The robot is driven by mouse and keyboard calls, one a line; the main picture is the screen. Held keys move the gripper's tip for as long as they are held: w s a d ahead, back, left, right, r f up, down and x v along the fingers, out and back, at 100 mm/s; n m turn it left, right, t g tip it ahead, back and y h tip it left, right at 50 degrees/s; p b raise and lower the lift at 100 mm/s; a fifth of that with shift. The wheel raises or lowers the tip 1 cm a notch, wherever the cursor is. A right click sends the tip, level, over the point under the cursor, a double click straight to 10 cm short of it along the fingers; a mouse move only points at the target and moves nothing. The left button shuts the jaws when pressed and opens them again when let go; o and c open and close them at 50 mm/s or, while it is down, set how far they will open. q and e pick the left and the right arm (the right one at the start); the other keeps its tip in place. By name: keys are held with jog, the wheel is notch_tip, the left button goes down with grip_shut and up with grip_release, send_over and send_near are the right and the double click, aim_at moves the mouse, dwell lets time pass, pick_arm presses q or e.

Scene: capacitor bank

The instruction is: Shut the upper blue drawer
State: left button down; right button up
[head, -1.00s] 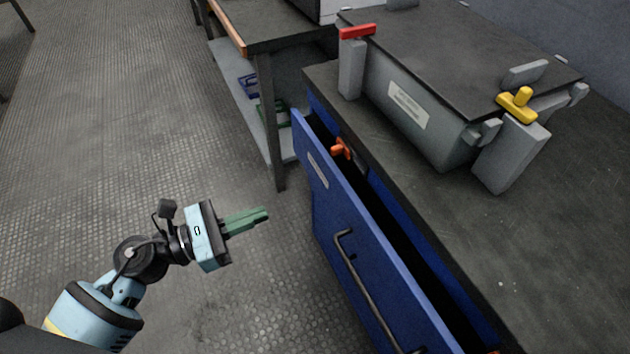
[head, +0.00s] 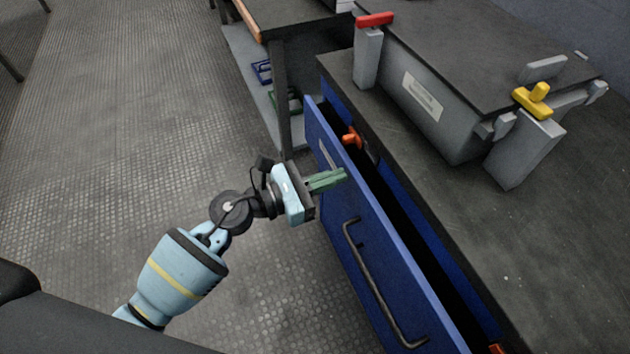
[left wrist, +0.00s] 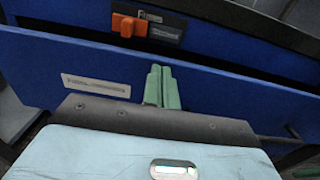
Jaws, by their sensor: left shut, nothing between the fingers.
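The upper blue drawer (head: 378,245) stands partly open under the dark worktop, with a dark gap behind its front panel. It has a long dark bar handle (head: 372,285) and a pale label strip. My left gripper (head: 342,176) is shut and empty, its green fingers at the outer face of the drawer front, above the handle. In the left wrist view the green fingers (left wrist: 161,88) point at the drawer front (left wrist: 210,98) beside its label (left wrist: 96,85). I cannot tell whether the fingertips touch the panel. My right gripper is not in view.
A grey box with a dark lid (head: 440,100) stands on the worktop (head: 510,250), with a red clamp (head: 375,20) and a yellow clamp (head: 536,98). An orange catch (head: 351,138) shows behind the drawer front. A second table (head: 290,22) stands beyond. The floor at left is clear.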

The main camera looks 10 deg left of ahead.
aim_at(348, 172)
pick_arm(q)
jog(key=shift+w+d, duration=0.1)
jog(key=shift+d, duration=0.1)
jog(key=x, duration=0.4)
jog(key=shift+w+d, duration=0.15)
jog(key=shift+d, duration=0.05)
jog(key=shift+r, duration=0.15)
